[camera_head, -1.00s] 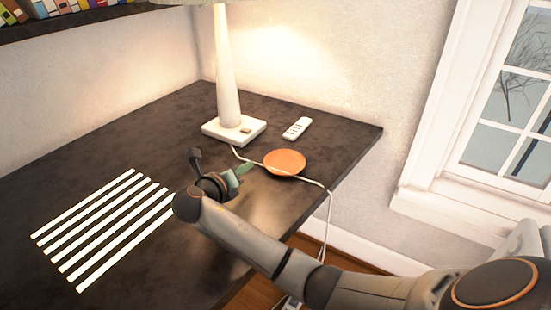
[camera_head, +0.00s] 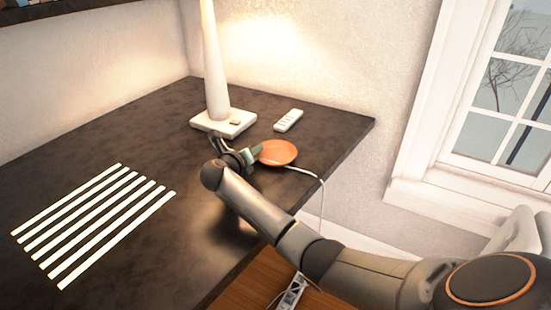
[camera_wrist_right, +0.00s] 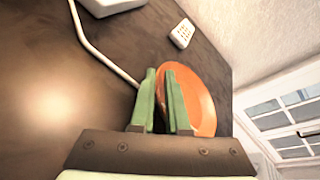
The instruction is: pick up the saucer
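The orange saucer (camera_head: 278,152) lies near the back right part of the dark desk, just in front of the lamp base. My right gripper (camera_head: 252,154) is at its left rim. In the right wrist view, the two green fingers (camera_wrist_right: 161,90) are close together, one on each side of the rim of the saucer (camera_wrist_right: 198,97). They look shut on it, though the contact itself is partly hidden between the fingers. The saucer does not look lifted. My left gripper is not in view.
A white lamp (camera_head: 217,80) stands behind the gripper, and a white remote (camera_head: 288,120) lies behind the saucer. A white cord (camera_head: 308,172) runs by the saucer and over the desk edge. White strips (camera_head: 95,220) lie at left. The desk (camera_head: 130,135) is otherwise bare.

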